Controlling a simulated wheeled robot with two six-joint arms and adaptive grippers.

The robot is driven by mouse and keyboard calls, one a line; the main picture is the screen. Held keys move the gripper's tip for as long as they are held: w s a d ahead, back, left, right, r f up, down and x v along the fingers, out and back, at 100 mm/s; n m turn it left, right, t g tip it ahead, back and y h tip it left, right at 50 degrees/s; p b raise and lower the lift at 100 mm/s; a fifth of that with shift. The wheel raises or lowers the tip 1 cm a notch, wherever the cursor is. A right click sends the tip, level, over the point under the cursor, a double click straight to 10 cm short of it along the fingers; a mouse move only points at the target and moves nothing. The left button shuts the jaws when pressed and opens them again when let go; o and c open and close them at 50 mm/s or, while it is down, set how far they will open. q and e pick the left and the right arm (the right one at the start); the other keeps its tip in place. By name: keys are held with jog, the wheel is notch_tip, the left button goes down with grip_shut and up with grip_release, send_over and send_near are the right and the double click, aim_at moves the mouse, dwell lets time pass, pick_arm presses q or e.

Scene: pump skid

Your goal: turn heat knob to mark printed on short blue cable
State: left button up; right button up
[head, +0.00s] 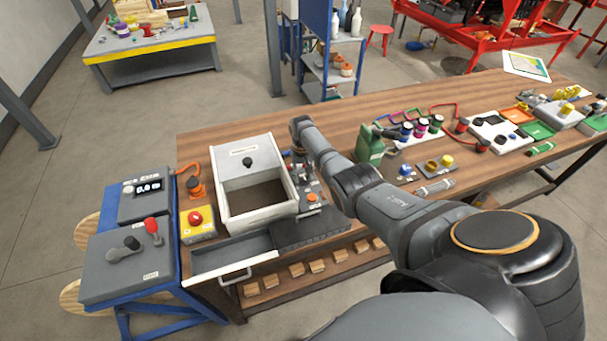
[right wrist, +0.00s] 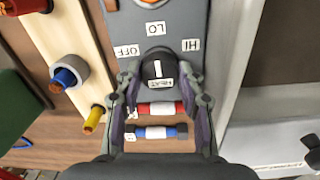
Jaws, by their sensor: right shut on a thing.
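The heat knob (right wrist: 157,68) is a black round knob with a white line and a white label, seen in the right wrist view. Its line points up, roughly toward the LO label (right wrist: 152,28); OFF (right wrist: 127,50) is at left and HI (right wrist: 191,45) at right. My right gripper (right wrist: 160,80) is shut on the knob, a finger on each side. The short blue cable (right wrist: 157,132) has black ends and lies between the fingers' bases, below a red one (right wrist: 158,108). Their small printed tags are too small to read. In the head view my right gripper (head: 300,170) reaches down to the panel.
A grey open-topped box (head: 232,160) stands beside the panel, with an open drawer (head: 235,256) in front. A yellow box with a red button (head: 196,217) is at left.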

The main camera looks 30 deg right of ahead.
aim_at(303, 177)
dwell(0.5)
jog(key=o, duration=1.2)
jog(key=shift+c, duration=0.2)
notch_tip(303, 177, up, 12)
jog(key=shift+a, duration=0.15)
